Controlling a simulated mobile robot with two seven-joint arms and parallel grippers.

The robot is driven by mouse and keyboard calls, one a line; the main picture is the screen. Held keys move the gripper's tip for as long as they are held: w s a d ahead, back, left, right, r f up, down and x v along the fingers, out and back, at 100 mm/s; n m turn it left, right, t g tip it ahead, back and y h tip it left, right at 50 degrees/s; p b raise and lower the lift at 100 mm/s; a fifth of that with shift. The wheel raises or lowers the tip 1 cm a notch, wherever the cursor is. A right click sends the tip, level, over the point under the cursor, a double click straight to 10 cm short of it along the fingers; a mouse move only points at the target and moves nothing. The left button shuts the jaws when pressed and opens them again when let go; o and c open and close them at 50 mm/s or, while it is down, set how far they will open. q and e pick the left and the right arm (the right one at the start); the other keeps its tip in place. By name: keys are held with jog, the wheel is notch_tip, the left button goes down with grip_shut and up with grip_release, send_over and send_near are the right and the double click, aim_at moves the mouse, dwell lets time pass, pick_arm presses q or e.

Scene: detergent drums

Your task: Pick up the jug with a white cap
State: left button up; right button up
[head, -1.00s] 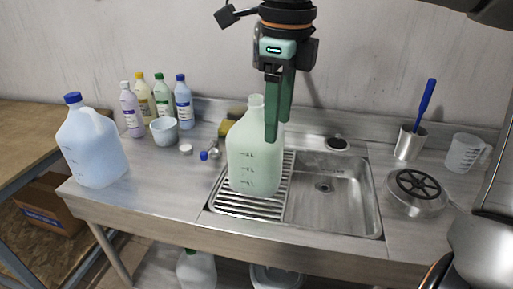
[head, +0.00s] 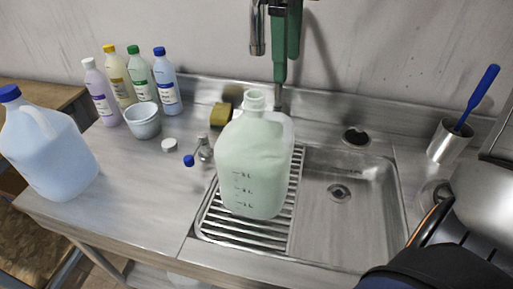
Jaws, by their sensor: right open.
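A translucent pale green jug (head: 252,165) stands upright on the slatted drainer left of the sink basin. Its neck is pale; I cannot clearly tell whether a cap is on it. A small loose white cap (head: 169,145) lies on the counter to the left. Another jug, bluish with a blue cap (head: 40,148), stands at the left end of the counter. My left gripper is out of view.
A valve with a blue knob (head: 189,160) and a yellow sponge (head: 220,113) are near the jug. Several bottles and a bowl (head: 142,121) stand back left. The sink basin (head: 345,215) is empty; a brush holder (head: 449,141) stands right.

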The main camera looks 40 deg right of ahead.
send_over(285, 117)
jog(key=f, duration=0.7)
jog(key=shift+a+b, duration=0.2)
jog(key=shift+b, duration=0.15)
jog(key=shift+d+f, duration=0.2)
jog(key=shift+f, duration=2.5)
jog(key=shift+c, duration=0.3)
grip_shut()
jog(key=shift+r, duration=0.1)
